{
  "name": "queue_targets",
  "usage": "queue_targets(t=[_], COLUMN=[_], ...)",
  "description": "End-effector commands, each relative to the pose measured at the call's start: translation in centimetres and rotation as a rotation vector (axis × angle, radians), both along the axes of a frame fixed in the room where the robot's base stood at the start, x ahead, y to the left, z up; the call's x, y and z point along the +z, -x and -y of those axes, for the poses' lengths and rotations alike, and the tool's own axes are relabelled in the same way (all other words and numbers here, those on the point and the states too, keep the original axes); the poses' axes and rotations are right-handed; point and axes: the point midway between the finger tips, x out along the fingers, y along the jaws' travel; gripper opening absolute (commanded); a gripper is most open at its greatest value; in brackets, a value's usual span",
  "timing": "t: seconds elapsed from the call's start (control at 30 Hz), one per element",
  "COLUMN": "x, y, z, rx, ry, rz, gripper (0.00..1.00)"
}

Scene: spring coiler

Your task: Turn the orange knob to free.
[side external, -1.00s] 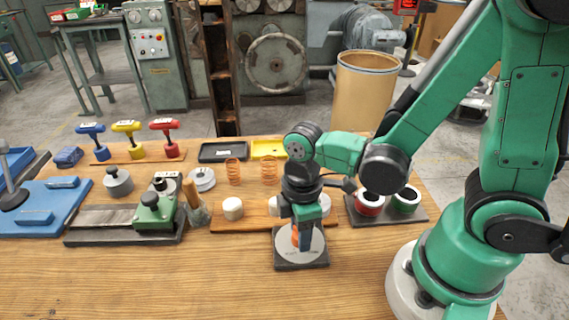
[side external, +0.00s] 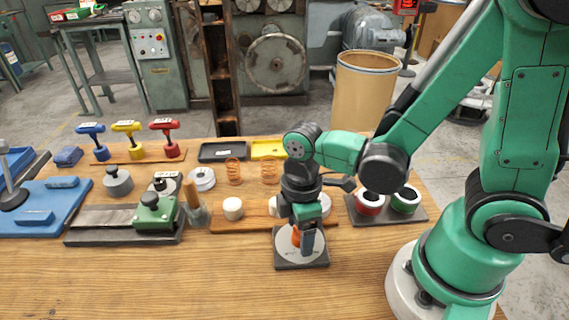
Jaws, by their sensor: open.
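The orange knob (side external: 296,237) sits on a round pale dial (side external: 287,250) on a dark square base (side external: 301,266) near the front middle of the table. My gripper (side external: 302,243) points down over the dial, its fingers at the knob. It is open, with one dark finger in front and to the right of the knob. That finger and the wrist hide part of the knob. The dial's markings are too small to read, so I cannot tell which setting the knob points to.
A wooden board (side external: 232,224) with white knobs lies behind the dial. A dark block with red (side external: 369,203) and green (side external: 407,199) cups stands to the right. Copper springs (side external: 233,170) and a green-headed slide fixture (side external: 153,214) are further left. The front left table is clear.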

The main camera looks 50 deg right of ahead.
Motion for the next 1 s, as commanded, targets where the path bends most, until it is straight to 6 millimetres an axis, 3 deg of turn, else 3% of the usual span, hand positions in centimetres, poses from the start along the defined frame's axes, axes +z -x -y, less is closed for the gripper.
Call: queue_targets(t=[0.6,1.0], x=[5.1,5.5], y=[-0.2,-0.3], z=[0.2,0.2], rx=[0.000,0.000], ry=[0.001,0.001], rz=[0.001,0.001], gripper=[0.70,0.70])
